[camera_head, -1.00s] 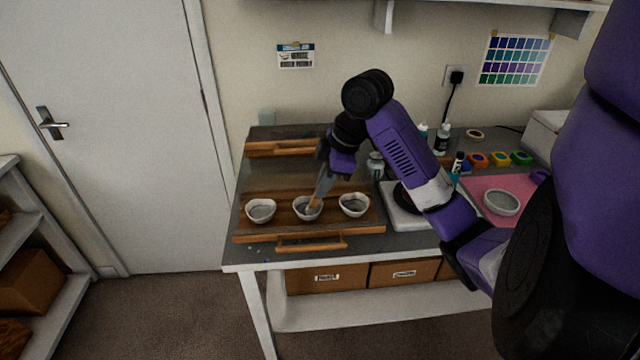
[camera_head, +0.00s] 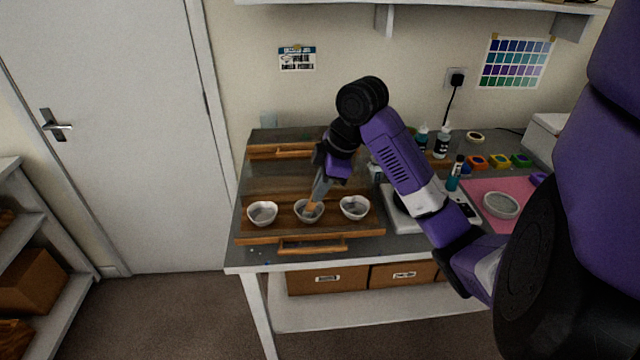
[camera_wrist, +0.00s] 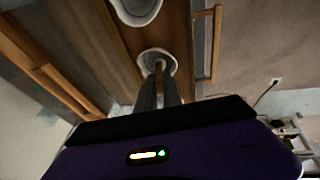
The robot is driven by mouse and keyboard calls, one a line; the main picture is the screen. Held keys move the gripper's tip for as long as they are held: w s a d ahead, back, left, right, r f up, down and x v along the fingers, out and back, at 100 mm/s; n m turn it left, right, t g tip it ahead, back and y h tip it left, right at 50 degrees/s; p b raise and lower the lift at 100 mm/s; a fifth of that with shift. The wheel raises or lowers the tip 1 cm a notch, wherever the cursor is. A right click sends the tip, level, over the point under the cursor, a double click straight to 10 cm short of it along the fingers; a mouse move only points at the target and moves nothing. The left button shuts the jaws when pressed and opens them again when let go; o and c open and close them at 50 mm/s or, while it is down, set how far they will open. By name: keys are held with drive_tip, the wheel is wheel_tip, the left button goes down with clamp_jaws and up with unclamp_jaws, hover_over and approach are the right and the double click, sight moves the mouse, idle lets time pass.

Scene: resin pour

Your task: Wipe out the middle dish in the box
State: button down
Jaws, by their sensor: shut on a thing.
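Three small white dishes with grey insides stand in a row in a wooden box with a clear lid or cover behind: the left dish (camera_head: 262,213), the middle dish (camera_head: 301,217) and the right dish (camera_head: 354,207). The wooden box (camera_head: 365,228) has a handle at its front. My gripper (camera_head: 316,198) is above the middle dish, pointing down, shut on a thin tan tool (camera_head: 311,206) whose lower end is in the dish. In the wrist view the tool (camera_wrist: 159,68) reaches into the middle dish (camera_wrist: 150,57); its tip is hard to make out.
A scale (camera_head: 460,209) stands right of the box, with a pink mat (camera_head: 480,187) and a grey bowl (camera_head: 501,205) beyond. Bottles (camera_head: 442,142) and several colour pots (camera_head: 477,162) are behind. My arm passes over the scale.

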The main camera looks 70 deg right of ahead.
drive_tip(key=shift+s, duration=0.3)
drive_tip(key=shift+w+d+p, duration=0.25)
drive_tip(key=shift+d+p, duration=0.05)
drive_tip(key=shift+d, duration=0.3)
drive_tip(key=shift+s+a+p, duration=0.15)
drive_tip(key=shift+a+p, duration=0.2)
drive_tip(key=shift+p, duration=0.05)
wheel_tip(320, 180, up, 7)
drive_tip(key=p, duration=0.6)
